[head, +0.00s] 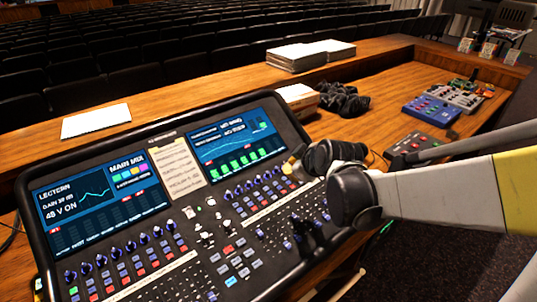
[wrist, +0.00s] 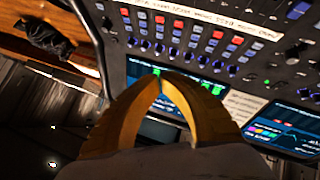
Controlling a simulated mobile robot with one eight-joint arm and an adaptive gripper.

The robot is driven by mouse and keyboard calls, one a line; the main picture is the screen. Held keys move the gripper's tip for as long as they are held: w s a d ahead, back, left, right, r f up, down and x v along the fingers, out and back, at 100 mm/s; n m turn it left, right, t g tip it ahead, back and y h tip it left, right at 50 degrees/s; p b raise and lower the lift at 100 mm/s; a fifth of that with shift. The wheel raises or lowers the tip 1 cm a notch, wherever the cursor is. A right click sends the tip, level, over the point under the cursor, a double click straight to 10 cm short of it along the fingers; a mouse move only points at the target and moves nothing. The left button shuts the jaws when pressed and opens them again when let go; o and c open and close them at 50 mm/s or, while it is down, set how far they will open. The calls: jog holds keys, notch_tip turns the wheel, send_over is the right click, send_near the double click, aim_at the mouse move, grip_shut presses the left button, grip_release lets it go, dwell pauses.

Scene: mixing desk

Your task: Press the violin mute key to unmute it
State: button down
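The mixing desk (head: 155,225) is a black console with two lit screens, rows of blue knobs, and small keys. In the wrist view, rows of blue knobs (wrist: 176,46) and red, blue and white keys (wrist: 160,20) lie beyond my fingertips. The labels are too small to read, so I cannot tell which key is the violin mute. My gripper (head: 292,166) is over the upper right edge of the desk, beside the right screen (head: 238,140). In the wrist view, its golden fingers (wrist: 161,82) meet at the tips, with nothing between them. I cannot tell whether they touch the desk.
A paper list (head: 175,168) lies between the screens. A blue box (head: 432,110) and a dark box with red buttons (head: 418,143) stand to the right. The wooden table (head: 385,85) has bare room.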

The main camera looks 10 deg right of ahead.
jog(key=shift+n+t, duration=0.3)
jog(key=shift+n, duration=0.5)
jog(key=x, duration=0.4)
jog(key=shift+w+d+r, duration=0.2)
jog(key=shift+w, duration=0.05)
jog(key=b, duration=0.7)
send_near(280, 185)
jog(key=x, duration=0.5)
jog(key=shift+w+d+r, duration=0.1)
jog(key=shift+w+r, duration=0.2)
jog(key=shift+w, duration=0.2)
jog(key=shift+f, duration=0.1)
jog(key=shift+f+b, duration=0.3)
jog(key=shift+b, duration=0.05)
jog(key=shift+f, duration=0.25)
jog(key=shift+r, duration=0.15)
jog(key=shift+r+p, duration=0.3)
jog(key=shift+r, duration=0.25)
